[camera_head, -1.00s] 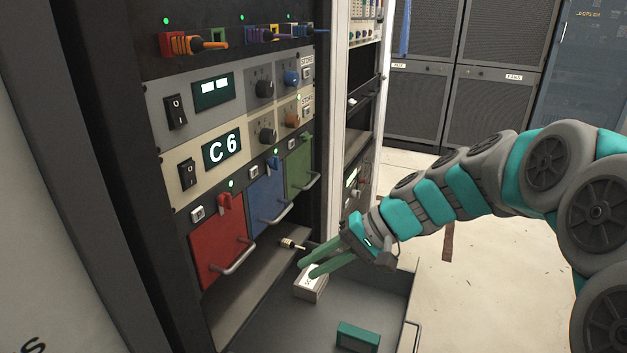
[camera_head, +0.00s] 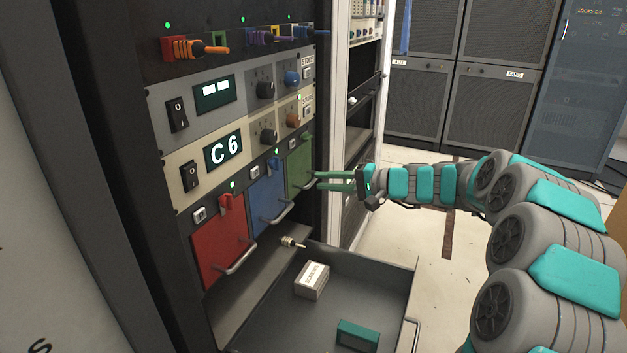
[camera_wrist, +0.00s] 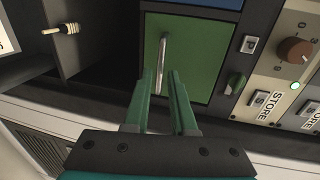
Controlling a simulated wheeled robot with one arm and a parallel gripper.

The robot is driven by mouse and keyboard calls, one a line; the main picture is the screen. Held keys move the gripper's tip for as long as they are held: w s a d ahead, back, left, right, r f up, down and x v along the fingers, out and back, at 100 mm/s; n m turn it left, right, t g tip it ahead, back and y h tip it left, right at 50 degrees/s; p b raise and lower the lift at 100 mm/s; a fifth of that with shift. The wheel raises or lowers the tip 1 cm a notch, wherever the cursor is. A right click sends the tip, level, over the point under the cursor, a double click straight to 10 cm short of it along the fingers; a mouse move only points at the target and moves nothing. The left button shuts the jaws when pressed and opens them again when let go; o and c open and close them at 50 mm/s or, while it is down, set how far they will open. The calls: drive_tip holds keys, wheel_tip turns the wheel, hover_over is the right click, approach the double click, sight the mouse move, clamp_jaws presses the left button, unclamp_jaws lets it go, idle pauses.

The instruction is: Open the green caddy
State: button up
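The green caddy (camera_head: 298,168) is the rightmost of three coloured caddies in the rack, and its front looks closed. Its metal handle (camera_wrist: 163,45) stands out from the green front in the wrist view. A small green lever (camera_wrist: 235,83) sits beside the caddy next to a button marked P. My gripper (camera_head: 317,181) is at the handle, level with it. In the wrist view my gripper (camera_wrist: 160,76) has its two green fingers apart, with the near end of the handle between the tips. I cannot see clear contact with the handle.
The blue caddy (camera_head: 267,196) and red caddy (camera_head: 218,246) are to the left. Below is an open drawer (camera_head: 380,265) with a white box (camera_head: 311,281) and a teal box (camera_head: 357,336). A small plug (camera_head: 291,243) sticks out near the drawer's back.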

sight(314, 179)
drive_tip(key=shift+x, duration=1.9)
drive_tip(key=shift+s, duration=0.1)
clamp_jaws()
